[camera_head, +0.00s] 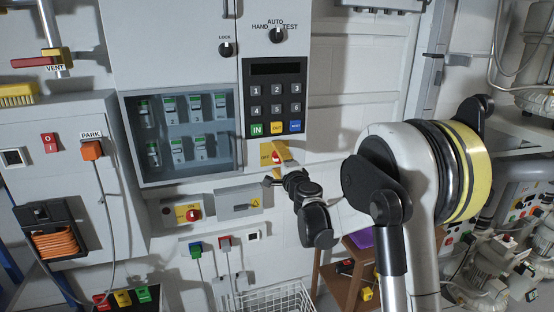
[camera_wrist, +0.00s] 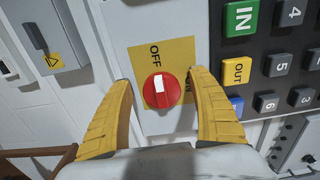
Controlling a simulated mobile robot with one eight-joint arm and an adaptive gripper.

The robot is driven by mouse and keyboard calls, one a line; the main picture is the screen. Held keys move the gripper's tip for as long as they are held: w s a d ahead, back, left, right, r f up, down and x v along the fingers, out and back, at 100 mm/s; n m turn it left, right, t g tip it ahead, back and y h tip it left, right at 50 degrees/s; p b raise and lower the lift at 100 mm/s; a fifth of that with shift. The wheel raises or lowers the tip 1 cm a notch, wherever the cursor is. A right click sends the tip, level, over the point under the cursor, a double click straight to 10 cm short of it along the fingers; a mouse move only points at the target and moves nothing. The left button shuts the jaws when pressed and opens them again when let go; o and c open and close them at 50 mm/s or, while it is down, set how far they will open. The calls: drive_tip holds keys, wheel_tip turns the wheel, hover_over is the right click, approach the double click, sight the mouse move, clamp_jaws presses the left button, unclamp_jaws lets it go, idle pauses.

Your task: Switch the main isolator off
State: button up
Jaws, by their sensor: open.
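The main isolator is a red rotary knob (camera_wrist: 172,98) with a white mark, on a yellow plate (camera_wrist: 178,50) lettered OFF. The mark lies on the side of the knob toward the word OFF. A second label on the plate is partly hidden by the right finger. My gripper (camera_wrist: 162,78) is open, one yellow finger on each side of the knob, with visible gaps. Whether the fingertips reach the knob's depth I cannot tell. In the head view the plate (camera_head: 265,152) sits below the keypad, and my gripper partly covers it.
The keypad (camera_head: 275,97) is just above the plate, close to the right finger in the wrist view. A grey box with a warning sign (camera_head: 240,203) and another red knob on a yellow plate (camera_head: 193,214) are below. A small brown table (camera_head: 335,285) stands lower right.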

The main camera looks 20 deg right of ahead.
drive_tip(key=s, duration=1.2)
drive_tip(key=s+a+n+g+y, duration=0.4)
drive_tip(key=s+a+n+g, duration=0.2)
drive_tip(key=s+a+n, duration=0.85)
drive_tip(key=s+d+f+n+g+h, duration=0.1)
drive_tip(key=s+d+f+g+h, duration=0.1)
drive_tip(key=s, duration=0.7)
drive_tip(key=s+d+f+n+g+h, duration=0.2)
drive_tip(key=s+d+f+g, duration=0.1)
drive_tip(key=s, duration=0.6)
wheel_tip(320, 180, down, 3)
drive_tip(key=shift+s+d+r, duration=0.2)
drive_tip(key=shift+s+d, duration=0.1)
drive_tip(key=shift+d, duration=0.5)
